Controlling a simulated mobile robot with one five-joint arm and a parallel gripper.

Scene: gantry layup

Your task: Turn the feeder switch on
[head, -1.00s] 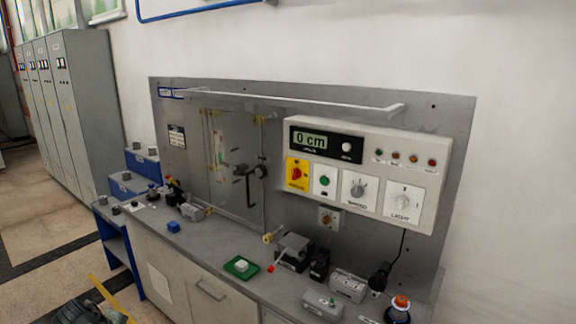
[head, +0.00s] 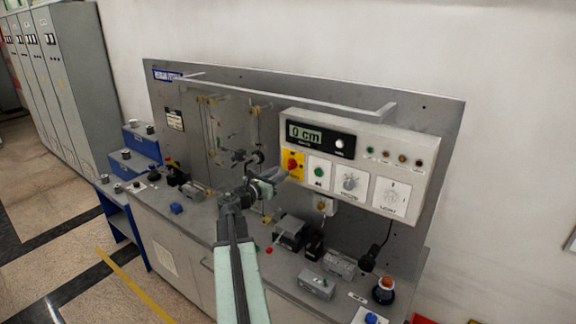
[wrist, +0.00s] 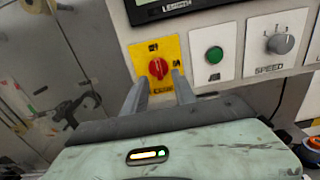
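A red rotary knob (wrist: 158,68) sits on a yellow plate (wrist: 178,48) at the left of the control box; it also shows in the head view (head: 291,165). The plate's lettering is too blurred for me to read. In the wrist view the knob's grip looks roughly upright. My gripper (wrist: 159,78) is open, its two fingers apart below and on either side of the knob. Nothing is between them. I cannot tell whether they touch the plate. In the head view my gripper (head: 284,177) is just in front of the box's lower left corner.
Right of the yellow plate are a green button (wrist: 214,55), a SPEED knob (wrist: 281,43) and a LIGHT knob (head: 392,196). A display (head: 306,135) reads 0 cm. A rail (head: 285,98) runs above the box. Small devices (head: 340,264) crowd the bench below.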

